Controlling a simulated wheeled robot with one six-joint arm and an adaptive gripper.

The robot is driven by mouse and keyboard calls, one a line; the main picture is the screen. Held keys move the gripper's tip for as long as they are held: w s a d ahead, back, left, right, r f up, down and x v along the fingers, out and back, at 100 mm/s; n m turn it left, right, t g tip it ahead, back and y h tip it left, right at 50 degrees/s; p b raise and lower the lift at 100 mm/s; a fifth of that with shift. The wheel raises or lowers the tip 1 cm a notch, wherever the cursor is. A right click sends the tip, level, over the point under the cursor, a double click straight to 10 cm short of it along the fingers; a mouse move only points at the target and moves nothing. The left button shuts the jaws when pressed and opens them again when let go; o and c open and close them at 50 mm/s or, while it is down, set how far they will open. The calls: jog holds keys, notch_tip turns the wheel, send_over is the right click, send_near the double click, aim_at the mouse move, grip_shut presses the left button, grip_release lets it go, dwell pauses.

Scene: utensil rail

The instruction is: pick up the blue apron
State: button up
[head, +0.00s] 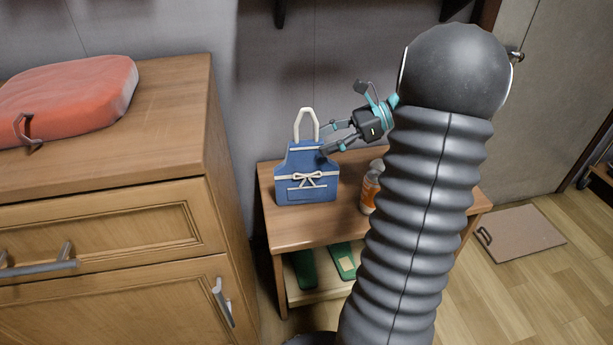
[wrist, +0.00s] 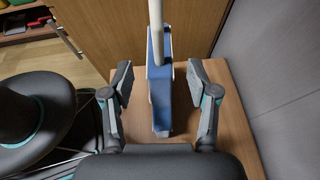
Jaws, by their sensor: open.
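The blue apron (head: 307,177) stands upright on a small wooden table, with a white bow on its front and a white neck loop on top. In the wrist view the apron (wrist: 160,84) shows edge-on as a thin blue shape, with the white loop rising towards the camera. My gripper (head: 322,141) is at the apron's upper right in the head view. In the wrist view my gripper (wrist: 160,82) is open, one finger on each side of the apron, with a visible gap on both sides.
An orange-labelled bottle (head: 371,187) stands on the small table (head: 297,234), right of the apron and partly behind my arm. Green items (head: 343,261) lie on the lower shelf. A wooden cabinet (head: 193,125) with a red cushion (head: 70,97) stands left. A wall is behind.

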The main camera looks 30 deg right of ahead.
aim_at(306, 160)
jog(key=shift+b+x, duration=0.35)
jog(key=shift+x, duration=2.3)
grip_shut()
